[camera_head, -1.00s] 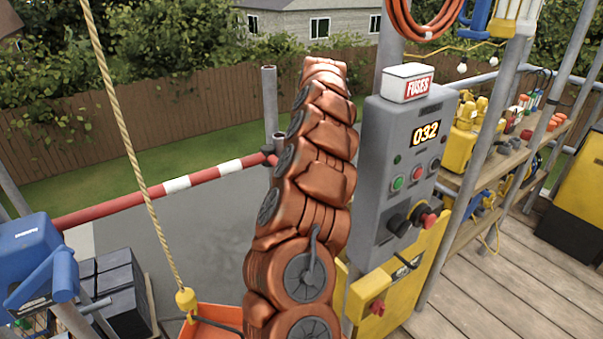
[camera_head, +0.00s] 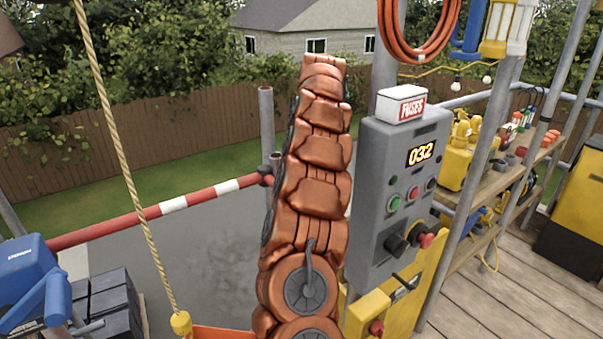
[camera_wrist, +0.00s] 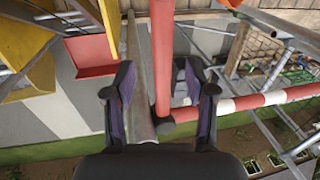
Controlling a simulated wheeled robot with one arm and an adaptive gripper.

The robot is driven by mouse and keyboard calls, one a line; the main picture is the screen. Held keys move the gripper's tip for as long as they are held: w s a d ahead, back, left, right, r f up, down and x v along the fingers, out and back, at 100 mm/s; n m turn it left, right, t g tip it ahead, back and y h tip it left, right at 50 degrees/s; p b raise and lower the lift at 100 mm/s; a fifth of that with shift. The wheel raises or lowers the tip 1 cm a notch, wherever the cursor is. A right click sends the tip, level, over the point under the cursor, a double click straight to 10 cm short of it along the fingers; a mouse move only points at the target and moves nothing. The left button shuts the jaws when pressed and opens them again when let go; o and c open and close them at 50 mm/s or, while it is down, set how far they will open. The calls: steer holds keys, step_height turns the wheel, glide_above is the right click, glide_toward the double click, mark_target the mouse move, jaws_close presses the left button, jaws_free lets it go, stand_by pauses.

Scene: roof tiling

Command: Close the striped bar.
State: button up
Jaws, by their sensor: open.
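The red and white striped bar (camera_head: 172,206) runs across the opening in the head view, from the blue machine at left to a dark joint beside the grey posts near my arm. In the wrist view the striped bar (camera_wrist: 245,103) runs right from a dark joint at its left end. A plain red bar (camera_wrist: 161,55) meets the same joint from above, between my fingers in the picture. My gripper (camera_wrist: 162,88) is open, its fingers either side of that red bar and a grey post (camera_wrist: 138,85). I cannot tell whether they touch. My arm hides the gripper in the head view.
A grey control box (camera_head: 397,185) with buttons and a fuse box (camera_head: 401,105) stands right of my arm. A rope (camera_head: 130,170) hangs at left, near a blue machine (camera_head: 30,280). Shelves with tools (camera_head: 500,180) stand at right. Wooden deck (camera_head: 490,300) is clear at lower right.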

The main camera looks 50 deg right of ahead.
steer(key=shift+s+d+r, duration=0.1)
steer(key=shift+s+r, duration=0.05)
steer(key=shift+r, duration=0.3)
stand_by(1.0)
